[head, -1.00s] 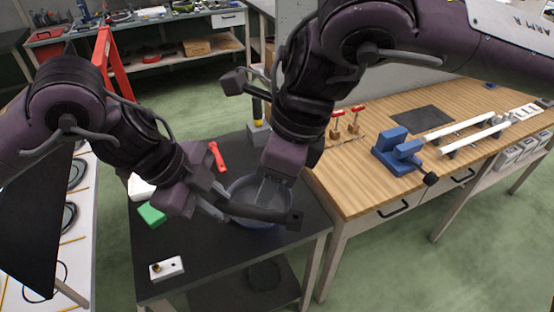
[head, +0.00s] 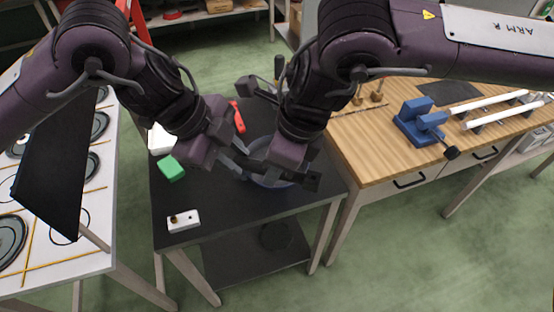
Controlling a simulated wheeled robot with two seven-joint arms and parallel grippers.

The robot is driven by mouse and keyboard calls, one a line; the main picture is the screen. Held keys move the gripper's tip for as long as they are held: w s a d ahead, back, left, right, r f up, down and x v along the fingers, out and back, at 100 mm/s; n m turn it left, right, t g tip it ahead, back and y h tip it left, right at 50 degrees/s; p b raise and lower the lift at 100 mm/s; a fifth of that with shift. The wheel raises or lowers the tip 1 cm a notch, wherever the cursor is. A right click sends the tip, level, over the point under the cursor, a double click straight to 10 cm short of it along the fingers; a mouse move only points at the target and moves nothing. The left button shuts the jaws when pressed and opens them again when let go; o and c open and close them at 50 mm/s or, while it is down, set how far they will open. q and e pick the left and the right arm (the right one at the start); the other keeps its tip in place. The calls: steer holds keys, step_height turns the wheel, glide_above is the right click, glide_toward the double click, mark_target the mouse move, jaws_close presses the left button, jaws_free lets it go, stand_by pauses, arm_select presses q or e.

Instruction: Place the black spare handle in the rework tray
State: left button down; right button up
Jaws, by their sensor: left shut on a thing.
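The black spare handle (head: 311,181) is a dark bar above the small black table, over a round blue-grey pan (head: 272,184). My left gripper (head: 238,163) is shut on its left end. My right gripper (head: 279,167) is at the handle's middle to right part, close to it or on it; its fingers are mostly hidden, so I cannot tell whether it grips. The pan is partly covered by both grippers and the handle. I cannot make out a tray that is clearly the rework tray.
On the black table (head: 225,222) are a green block (head: 171,168), a white block with a knob (head: 183,220) and a red tool (head: 238,117). A wooden bench (head: 365,155) with a blue vise (head: 420,123) stands right. A white table (head: 70,262) with round pans stands left.

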jaws_close()
arm_select(q)
steer(key=c, duration=1.1)
jaws_free()
steer(key=shift+c, duration=0.2)
